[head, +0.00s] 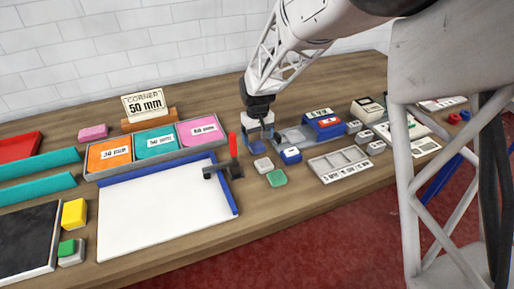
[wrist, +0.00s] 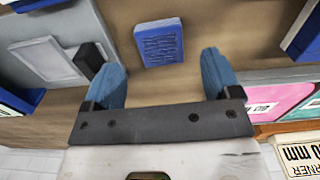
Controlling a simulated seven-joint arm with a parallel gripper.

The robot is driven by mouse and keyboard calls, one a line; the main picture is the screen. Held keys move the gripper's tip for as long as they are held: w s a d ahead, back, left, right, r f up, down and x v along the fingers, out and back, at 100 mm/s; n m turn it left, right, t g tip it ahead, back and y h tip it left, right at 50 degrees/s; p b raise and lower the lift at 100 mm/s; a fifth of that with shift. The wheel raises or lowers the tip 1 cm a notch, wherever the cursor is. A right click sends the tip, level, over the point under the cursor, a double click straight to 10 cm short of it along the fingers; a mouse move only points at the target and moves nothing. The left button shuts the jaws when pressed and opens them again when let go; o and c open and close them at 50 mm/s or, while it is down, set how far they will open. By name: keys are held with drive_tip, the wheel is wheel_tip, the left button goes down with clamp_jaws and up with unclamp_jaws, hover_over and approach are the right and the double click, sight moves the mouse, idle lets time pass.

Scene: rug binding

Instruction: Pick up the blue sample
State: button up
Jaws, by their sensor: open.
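The blue sample (wrist: 160,44) shows in the wrist view as a small, textured blue block with a pale edge, lying on the wooden table. It sits beyond my fingertips, between their lines and apart from both. My gripper (wrist: 164,78) is open and empty, with blue fingers spread on either side. In the head view my gripper (head: 261,145) points down over the middle of the table, close above the surface. There the blue fingers and the sample cannot be told apart clearly.
A white block (head: 263,165), a green block (head: 277,179) and a blue block with a white label (head: 290,156) lie near my gripper. A white board with blue edging (head: 160,212) and a red-handled black tool (head: 234,148) are left.

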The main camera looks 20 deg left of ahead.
sight(257, 145)
drive_tip(key=shift+f, duration=1.85)
drive_tip(key=c, duration=1)
drive_tip(key=shift+r, duration=0.2)
drive_tip(key=shift+r, duration=1.5)
drive_tip(key=s+d, duration=0.3)
drive_tip(key=s, duration=0.1)
drive_tip(key=s+d+r, duration=0.1)
drive_tip(key=s+d, duration=0.2)
drive_tip(key=s, duration=0.1)
drive_tip(key=s+d, duration=0.3)
drive_tip(key=s, duration=0.2)
drive_tip(key=shift+d+r, duration=0.2)
drive_tip(key=shift+r, duration=0.1)
